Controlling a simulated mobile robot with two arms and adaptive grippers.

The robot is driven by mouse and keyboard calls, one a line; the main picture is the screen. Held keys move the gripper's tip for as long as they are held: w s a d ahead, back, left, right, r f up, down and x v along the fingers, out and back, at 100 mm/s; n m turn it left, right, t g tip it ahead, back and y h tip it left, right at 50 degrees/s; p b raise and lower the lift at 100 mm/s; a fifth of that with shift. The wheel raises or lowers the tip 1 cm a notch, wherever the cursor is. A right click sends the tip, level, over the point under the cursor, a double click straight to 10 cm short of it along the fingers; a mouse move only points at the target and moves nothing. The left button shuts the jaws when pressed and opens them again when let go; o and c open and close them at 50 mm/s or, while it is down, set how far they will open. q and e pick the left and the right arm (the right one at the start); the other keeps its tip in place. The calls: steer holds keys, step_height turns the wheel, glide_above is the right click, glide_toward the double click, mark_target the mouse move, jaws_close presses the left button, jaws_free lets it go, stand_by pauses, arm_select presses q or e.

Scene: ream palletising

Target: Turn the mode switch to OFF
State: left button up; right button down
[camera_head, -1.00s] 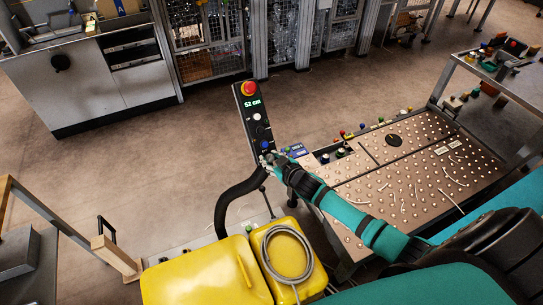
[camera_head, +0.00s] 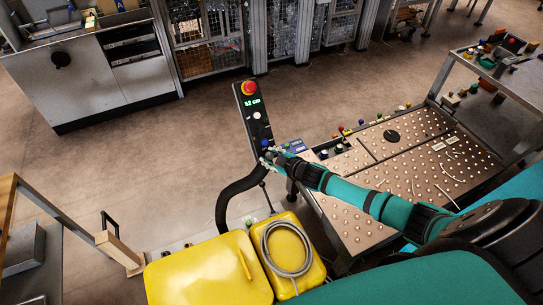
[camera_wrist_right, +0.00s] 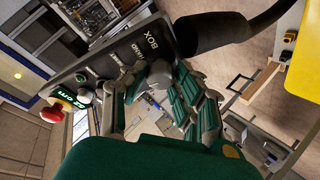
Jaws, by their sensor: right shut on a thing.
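The black control panel (camera_head: 253,112) stands upright, with a red emergency button (camera_head: 248,87) on yellow at its top and a green "52 cm" readout (camera_head: 253,101). My right gripper (camera_head: 270,156) is at the panel's lower end. In the right wrist view, my right gripper (camera_wrist_right: 157,88) has its fingers around a grey knob (camera_wrist_right: 159,73), shut on it. The words "HAND" and "BOX" show beside the knob; I take it for the mode switch. Its pointer position is partly hidden by the fingers. My left gripper is not in view.
A ball-topped table (camera_head: 375,205) stands right of the panel, with several small knobs along its far edge. A black hose (camera_head: 226,200) curves below the panel. Yellow covers (camera_head: 205,272) and a grey coiled cable (camera_head: 287,248) lie in front. Open floor (camera_head: 150,150) is to the left.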

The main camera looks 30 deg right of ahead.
steer(key=c, duration=1)
jaws_free()
steer(key=shift+s, duration=0.1)
steer(key=v, duration=1.1)
steer(key=shift+s+r, duration=0.2)
steer(key=shift+s, duration=0.15)
